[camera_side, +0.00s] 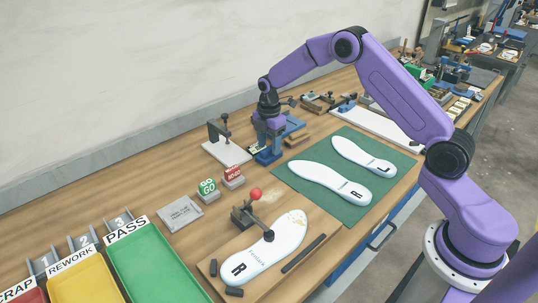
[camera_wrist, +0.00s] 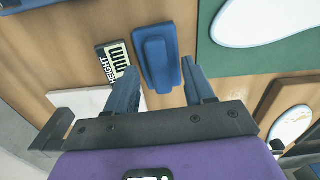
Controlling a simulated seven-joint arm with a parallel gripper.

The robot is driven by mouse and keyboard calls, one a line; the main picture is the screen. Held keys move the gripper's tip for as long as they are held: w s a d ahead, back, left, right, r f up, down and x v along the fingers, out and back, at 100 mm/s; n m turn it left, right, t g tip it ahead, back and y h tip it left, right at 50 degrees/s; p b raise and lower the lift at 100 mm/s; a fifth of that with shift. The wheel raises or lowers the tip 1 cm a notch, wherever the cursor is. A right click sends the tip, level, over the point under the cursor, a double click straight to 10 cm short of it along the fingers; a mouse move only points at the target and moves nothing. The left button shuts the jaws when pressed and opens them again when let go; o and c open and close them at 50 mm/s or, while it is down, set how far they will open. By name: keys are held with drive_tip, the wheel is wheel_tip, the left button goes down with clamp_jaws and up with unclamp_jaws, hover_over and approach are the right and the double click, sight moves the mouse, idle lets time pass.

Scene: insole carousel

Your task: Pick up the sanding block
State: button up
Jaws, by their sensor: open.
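The sanding block (camera_wrist: 162,58) is a blue block with a raised, rounded grip along its top. In the wrist view it lies flat on the wooden bench, just past and between the fingertips. My gripper (camera_wrist: 159,66) is open, with one blue finger toward each side of the block and nothing visibly held. In the side view my gripper (camera_side: 268,157) points down, low over the bench. Blue parts overlap there, so I cannot tell block from fingers or whether they touch.
A card marked HEIGHT (camera_wrist: 113,62) lies close left of the block in the wrist view. The green mat (camera_side: 352,205) with two insoles is to the right. A stand on a white plate (camera_side: 226,152) and the GO (camera_side: 207,190) and red blocks stand nearby.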

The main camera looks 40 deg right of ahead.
drive_tip(key=shift+f, duration=0.45)
clamp_jaws()
drive_tip(key=shift+r, duration=0.2)
